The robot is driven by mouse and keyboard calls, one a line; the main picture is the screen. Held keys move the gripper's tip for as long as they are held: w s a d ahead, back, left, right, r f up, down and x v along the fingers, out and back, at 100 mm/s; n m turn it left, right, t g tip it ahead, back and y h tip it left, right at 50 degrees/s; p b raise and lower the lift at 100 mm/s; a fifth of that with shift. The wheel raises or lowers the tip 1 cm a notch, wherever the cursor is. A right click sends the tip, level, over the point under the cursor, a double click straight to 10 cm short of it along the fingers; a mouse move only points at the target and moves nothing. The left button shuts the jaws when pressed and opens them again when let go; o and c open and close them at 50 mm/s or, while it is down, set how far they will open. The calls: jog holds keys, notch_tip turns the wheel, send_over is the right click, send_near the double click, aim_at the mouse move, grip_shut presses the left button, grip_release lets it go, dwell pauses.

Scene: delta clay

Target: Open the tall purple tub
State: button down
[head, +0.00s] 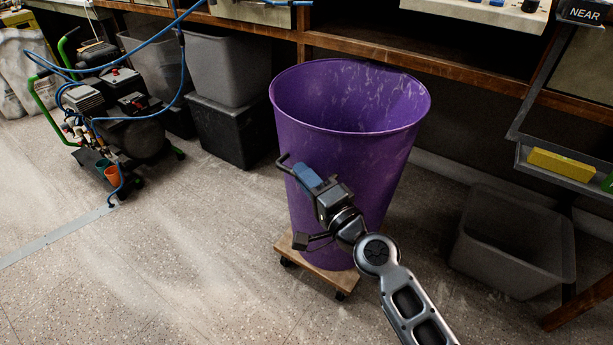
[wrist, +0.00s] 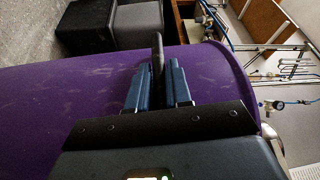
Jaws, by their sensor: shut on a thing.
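The tall purple tub (head: 330,115) stands upright in the middle of the head view. Its top looks open, with the streaked inner wall showing and no lid in sight. It also fills much of the wrist view (wrist: 60,95) as a purple surface. A dark bent handle (head: 282,162) sticks out at the tub's left side. My gripper (head: 304,174), with blue fingers, is at that side and shut on the handle. In the wrist view the dark handle (wrist: 158,50) rises between the fingers (wrist: 158,85). My arm hides part of the tub's front.
The tub rests on a wooden dolly (head: 300,273) with castors. A grey bin (head: 228,68) on a black box (head: 228,130) stands left behind it. A compressor (head: 130,115) is further left. A grey bin (head: 510,245) lies right. The floor at front left is clear.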

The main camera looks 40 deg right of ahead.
jog(key=c, duration=1.1)
grip_release()
jog(key=shift+s, duration=0.1)
jog(key=shift+s+a+f+b, duration=0.15)
jog(key=shift+s+b, duration=0.4)
jog(key=shift+s, duration=1.35)
jog(key=shift+s+f+b, duration=0.2)
jog(key=shift+s+b, duration=0.3)
jog(key=shift+s, duration=1.4)
